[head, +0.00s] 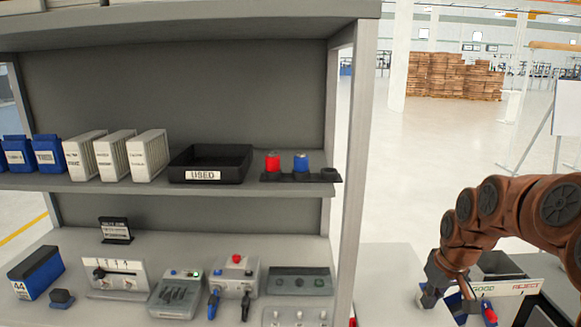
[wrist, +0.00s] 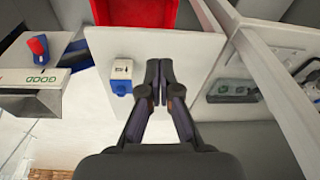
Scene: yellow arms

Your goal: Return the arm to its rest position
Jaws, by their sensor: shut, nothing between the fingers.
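My reddish-brown arm reaches in from the right edge of the head view and bends downward. My gripper (head: 429,297) is at its end, low over the white table right of the shelf unit. In the wrist view my gripper (wrist: 159,82) has its two dark fingers together, with nothing between them. A small blue and white block (wrist: 121,78) stands just left of the fingertips, apart from them. The gripper partly covers the table in the head view.
Bins labelled GOOD (head: 483,289) and REJECT (head: 524,287) stand beside the arm. A red bin (wrist: 135,14) lies beyond the fingertips. The shelf unit's post (head: 351,170) rises left of the arm. A black USED tray (head: 210,164) is on the shelf. Open floor (head: 450,130) lies behind.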

